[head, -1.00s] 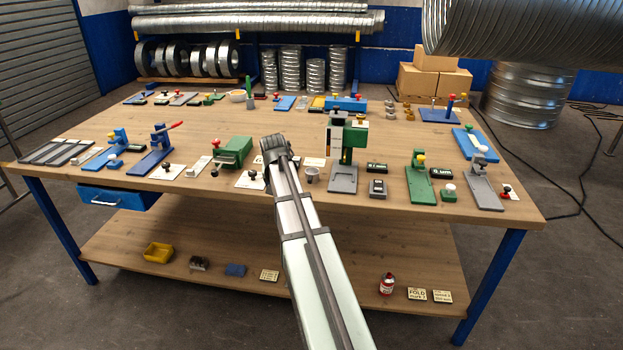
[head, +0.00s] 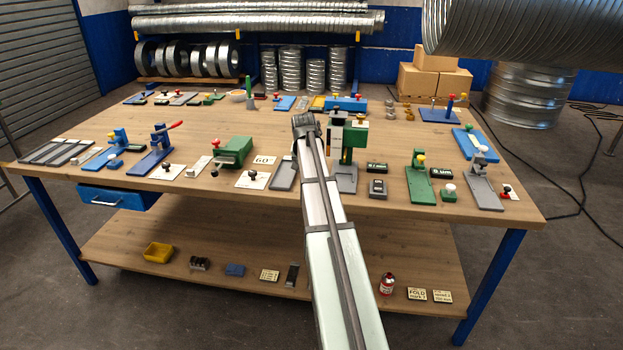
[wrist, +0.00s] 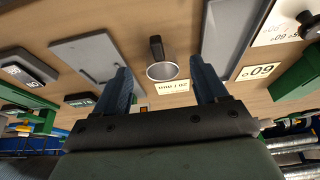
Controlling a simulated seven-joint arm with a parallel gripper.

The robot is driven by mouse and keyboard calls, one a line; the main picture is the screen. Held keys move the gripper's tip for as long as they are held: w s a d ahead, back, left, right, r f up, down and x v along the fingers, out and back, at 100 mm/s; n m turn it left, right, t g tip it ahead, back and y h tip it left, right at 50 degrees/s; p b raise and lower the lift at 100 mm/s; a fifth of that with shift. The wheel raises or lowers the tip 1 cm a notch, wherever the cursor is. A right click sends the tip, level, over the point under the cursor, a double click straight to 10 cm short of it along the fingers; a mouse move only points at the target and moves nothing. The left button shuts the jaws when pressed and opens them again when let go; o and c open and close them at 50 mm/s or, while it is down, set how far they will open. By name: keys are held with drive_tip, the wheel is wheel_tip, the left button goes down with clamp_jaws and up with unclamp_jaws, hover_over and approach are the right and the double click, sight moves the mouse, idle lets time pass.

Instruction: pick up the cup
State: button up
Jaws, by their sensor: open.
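The cup (wrist: 162,71) is a small metallic grey cup with a dark handle, seen in the wrist view near the top middle. In the head view now it is hidden behind my arm. My gripper (wrist: 160,73) is open, its two dark blue fingers on either side of the cup in the picture, with nothing held. I cannot tell how far the cup lies beyond the fingertips. In the head view my gripper (head: 306,124) is over the middle of the bench, left of the green and grey press.
The green and grey press (head: 345,140) stands close on the right. A grey plate (wrist: 85,50) and a label card (wrist: 173,87) lie near the cup. A green vise (head: 233,151) and a "60" card (head: 264,160) are to the left.

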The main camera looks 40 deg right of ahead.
drive_tip(key=shift+x, duration=3.3)
drive_tip(key=shift+s, duration=0.1)
drive_tip(key=shift+c, duration=0.5)
drive_tip(key=c, duration=1)
